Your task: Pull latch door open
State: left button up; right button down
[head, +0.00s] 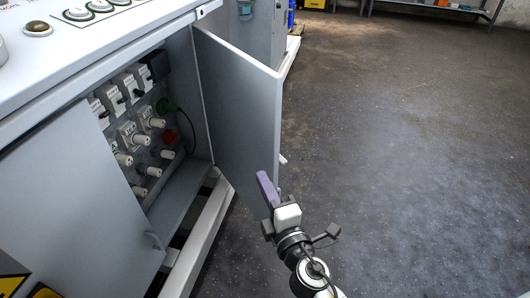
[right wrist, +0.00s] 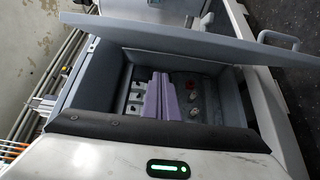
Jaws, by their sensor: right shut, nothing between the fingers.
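The grey latch door (head: 235,100) stands swung wide open on the right side of the cabinet in the head view. A small light handle (head: 283,160) shows at its outer edge. My right gripper (head: 264,181), with purple fingers, is shut and empty. In the head view it overlaps the lower free edge of the door; I cannot tell whether they touch. In the right wrist view its fingers (right wrist: 158,97) are together, with the cabinet's inside behind them. My left gripper is not in view.
A second grey panel (head: 70,205) with a handle covers the left part. Speckled floor (head: 410,150) to the right is clear.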

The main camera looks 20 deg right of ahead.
aim_at(265, 151)
pick_arm(q)
jog(key=shift+p, duration=0.4)
pick_arm(e)
jog(key=w+d, duration=0.1)
jog(key=w, duration=0.2)
jog(key=w+d, duration=0.1)
jog(key=w, duration=0.3)
jog(key=w+d, duration=0.2)
jog(key=w, duration=0.1)
jog(key=shift+w, duration=0.35)
